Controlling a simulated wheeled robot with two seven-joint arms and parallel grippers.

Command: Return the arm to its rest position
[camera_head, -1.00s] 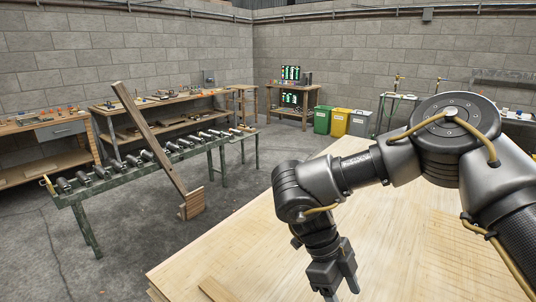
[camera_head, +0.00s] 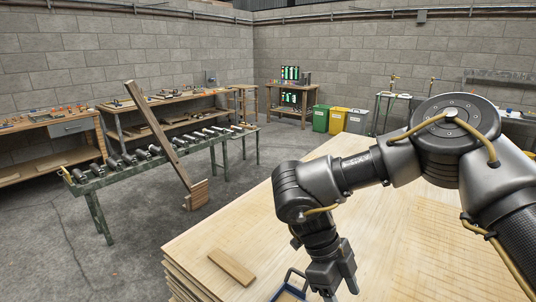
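My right arm comes in from the right. Its gripper (camera_head: 338,286) points down over the large stack of pale veneer sheets (camera_head: 245,230), close to the bottom edge of the picture. Its two fingers look apart, with nothing seen between them; the tips are partly cut off by the frame. The elbow is bent and the arm reaches across the stack. My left gripper is not in view.
A small wood strip (camera_head: 231,266) and a blue-framed item (camera_head: 291,287) lie on the stack near the gripper. A roller conveyor (camera_head: 150,160) with a leaning plank (camera_head: 155,130) stands left. Workbenches and green, yellow and grey bins (camera_head: 338,121) stand behind. The floor between is clear.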

